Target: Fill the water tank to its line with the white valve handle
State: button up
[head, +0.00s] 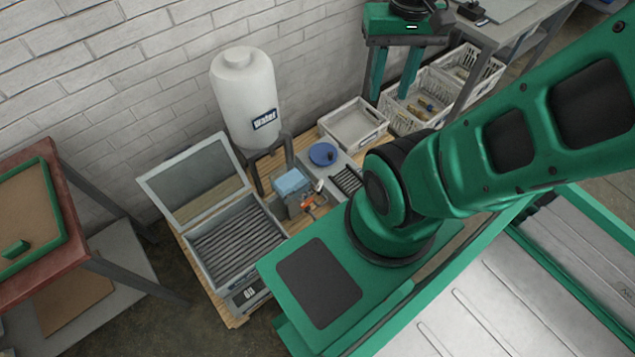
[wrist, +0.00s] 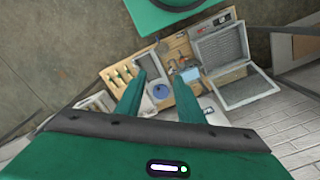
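The white water tank (head: 245,90) stands on a dark stand against the brick wall in the head view, with a "Water" label (head: 264,120) on its front. I cannot make out a fill line or a water level on it. I cannot pick out a white valve handle in either view. My gripper (head: 394,92) is up at the top of the head view, to the right of the tank and well apart from it. Its two fingers point down with a clear gap and nothing between them; the wrist view (wrist: 158,98) shows the same gap.
On the wooden pallet are an open lidded box (head: 240,240), a light blue block (head: 292,183) on a grey unit, a blue disc (head: 322,154) and a grey crate (head: 354,124). White baskets (head: 405,122) stand behind. A red-brown table (head: 70,220) is at left.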

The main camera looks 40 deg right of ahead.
jog(key=w+d+f, duration=0.3)
jog(key=w, duration=0.3)
jog(key=m, duration=0.6)
send_over(320, 184)
notch_tip(320, 184, down, 49)
jog(key=shift+f, duration=5.75)
grip_shut()
